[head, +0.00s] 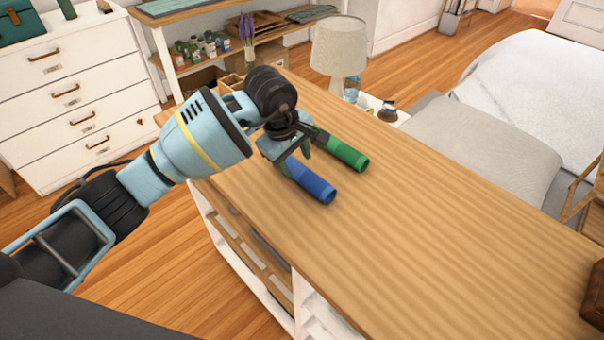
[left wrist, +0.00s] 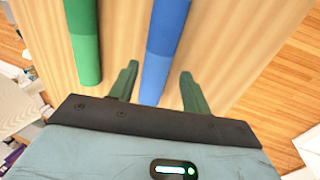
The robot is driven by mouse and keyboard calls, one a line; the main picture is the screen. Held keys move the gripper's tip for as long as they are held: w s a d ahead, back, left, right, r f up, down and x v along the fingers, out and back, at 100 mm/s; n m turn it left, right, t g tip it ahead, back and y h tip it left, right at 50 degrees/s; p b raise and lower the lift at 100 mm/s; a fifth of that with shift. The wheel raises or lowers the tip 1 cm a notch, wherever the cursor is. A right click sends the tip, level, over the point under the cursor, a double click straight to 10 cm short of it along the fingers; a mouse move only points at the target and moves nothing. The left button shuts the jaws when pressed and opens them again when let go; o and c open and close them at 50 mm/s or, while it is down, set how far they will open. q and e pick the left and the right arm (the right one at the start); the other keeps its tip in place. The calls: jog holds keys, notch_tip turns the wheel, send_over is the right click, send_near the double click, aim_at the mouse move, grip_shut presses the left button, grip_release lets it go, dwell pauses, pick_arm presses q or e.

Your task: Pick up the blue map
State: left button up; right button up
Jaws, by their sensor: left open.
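The blue map (head: 313,184) is a rolled tube lying on the wooden table top. Beside it, apart and roughly parallel, lies a green rolled map (head: 346,154). My left gripper (head: 292,166) is over the blue map's far part and hides some of it. In the left wrist view the blue map (left wrist: 165,50) runs between the two open fingers of my left gripper (left wrist: 160,85), nearer the left finger. The green map (left wrist: 84,40) lies outside the left finger. I cannot tell whether the fingers touch the blue map. My right gripper is not in view.
The wooden table (head: 430,210) is clear toward the front right. A dark brown object (head: 593,300) sits at its right edge. A small wooden box (head: 233,84) stands at the far end. A lamp (head: 339,46) and a bed (head: 540,90) are beyond the table.

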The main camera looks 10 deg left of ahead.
aim_at(299, 169)
pick_arm(q)
jog(key=x, duration=0.4)
jog(key=shift+w+d+f, duration=0.1)
jog(key=shift+w+f, duration=0.05)
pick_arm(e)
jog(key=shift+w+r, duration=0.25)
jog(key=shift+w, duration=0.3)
pick_arm(q)
jog(key=c, duration=0.8)
jog(key=shift+o, duration=0.2)
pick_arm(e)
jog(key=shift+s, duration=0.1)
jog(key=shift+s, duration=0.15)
